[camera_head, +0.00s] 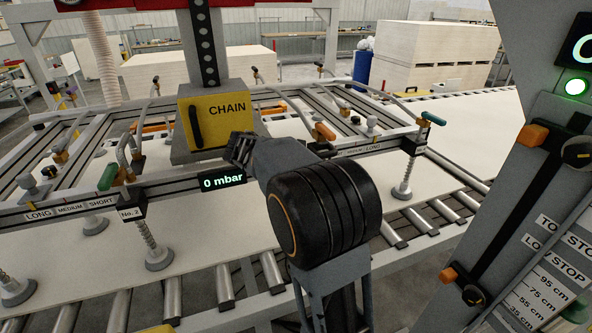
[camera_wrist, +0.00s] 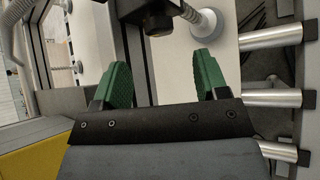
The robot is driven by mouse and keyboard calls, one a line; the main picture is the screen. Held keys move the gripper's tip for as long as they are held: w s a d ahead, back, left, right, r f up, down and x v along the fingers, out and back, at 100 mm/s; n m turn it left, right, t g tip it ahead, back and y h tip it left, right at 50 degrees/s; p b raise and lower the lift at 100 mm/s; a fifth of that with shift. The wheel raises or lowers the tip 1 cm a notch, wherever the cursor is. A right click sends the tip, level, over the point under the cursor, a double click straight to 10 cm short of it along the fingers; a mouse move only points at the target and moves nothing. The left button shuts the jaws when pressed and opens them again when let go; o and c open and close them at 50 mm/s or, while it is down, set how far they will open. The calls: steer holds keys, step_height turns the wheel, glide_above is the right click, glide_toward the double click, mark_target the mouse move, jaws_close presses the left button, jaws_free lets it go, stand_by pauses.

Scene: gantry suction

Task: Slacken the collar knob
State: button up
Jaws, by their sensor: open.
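My gripper (camera_head: 240,150) is a dark shape in front of the yellow CHAIN box, mostly hidden by my own wrist. In the wrist view its two green fingers (camera_wrist: 162,76) stand wide apart with nothing held between them. Beyond them a dark fitting (camera_wrist: 158,20) with a round lower end hangs at the top, apart from the fingers. On the grey post at right, a black round knob (camera_head: 577,153) sits beside an orange block, and a lower black knob (camera_head: 473,296) sits beside another. I cannot tell which of these is the collar knob.
The yellow CHAIN box (camera_head: 215,117) stands behind my gripper. A display (camera_head: 222,181) reads 0 mbar. The lifting frame's bars carry suction cups (camera_head: 160,258) and green handles (camera_head: 433,118) above a pale panel (camera_head: 210,245). Rollers (camera_head: 225,287) run in front.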

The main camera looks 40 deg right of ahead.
steer(key=v, duration=0.7)
